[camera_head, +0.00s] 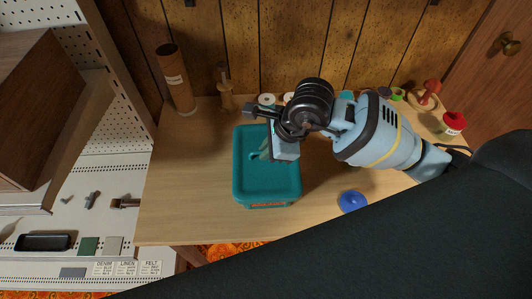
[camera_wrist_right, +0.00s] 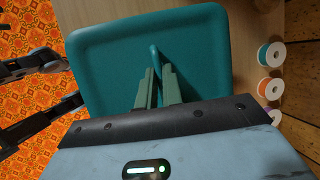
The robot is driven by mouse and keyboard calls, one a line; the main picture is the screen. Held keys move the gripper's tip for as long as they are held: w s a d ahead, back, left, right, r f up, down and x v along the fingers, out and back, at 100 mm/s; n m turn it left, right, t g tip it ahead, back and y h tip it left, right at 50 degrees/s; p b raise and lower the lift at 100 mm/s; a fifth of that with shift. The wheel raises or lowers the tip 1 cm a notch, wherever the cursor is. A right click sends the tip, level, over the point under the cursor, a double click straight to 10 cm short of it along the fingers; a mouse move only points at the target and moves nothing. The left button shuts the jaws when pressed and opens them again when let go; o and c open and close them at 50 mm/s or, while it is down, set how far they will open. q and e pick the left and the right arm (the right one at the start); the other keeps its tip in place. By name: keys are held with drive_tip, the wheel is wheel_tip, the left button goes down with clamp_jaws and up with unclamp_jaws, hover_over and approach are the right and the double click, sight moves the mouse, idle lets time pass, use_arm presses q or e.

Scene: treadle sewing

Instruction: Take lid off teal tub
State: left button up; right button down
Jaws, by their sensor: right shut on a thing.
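The teal tub (camera_head: 268,204) stands on the wooden table, with an orange label on its front. Its teal lid (camera_head: 265,182) lies over the top; I cannot tell whether there is a gap under it. My right gripper (camera_head: 265,151) reaches in from the right over the lid. In the right wrist view, its two green fingers (camera_wrist_right: 160,75) are shut on the upright handle (camera_wrist_right: 155,57) of the lid (camera_wrist_right: 205,55), partly hiding it.
A blue round thing (camera_head: 352,202) lies right of the tub. A brown cylinder (camera_head: 175,80) and a wooden stand (camera_head: 225,92) are behind it at left. Spools (camera_wrist_right: 271,54) line the back. A red pincushion-like thing (camera_head: 453,123) sits at far right. The table left of the tub is clear.

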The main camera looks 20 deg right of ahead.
sight(264, 163)
drive_tip(key=shift+r, duration=0.1)
drive_tip(key=shift+r, duration=0.5)
wheel_tip(264, 163, up, 2)
drive_tip(key=shift+s+a+r, duration=0.2)
drive_tip(key=shift+s+a, duration=0.3)
use_arm(q)
drive_tip(key=shift+s+f+b, duration=0.4)
drive_tip(key=shift+f+b, duration=0.05)
drive_tip(key=shift+f, duration=0.15)
use_arm(e)
drive_tip(key=s+a+r, duration=0.1)
drive_tip(key=s+a, duration=0.9)
drive_tip(key=shift+a+r, duration=0.2)
drive_tip(key=shift+a, duration=0.1)
use_arm(q)
drive_tip(key=shift+w, duration=0.15)
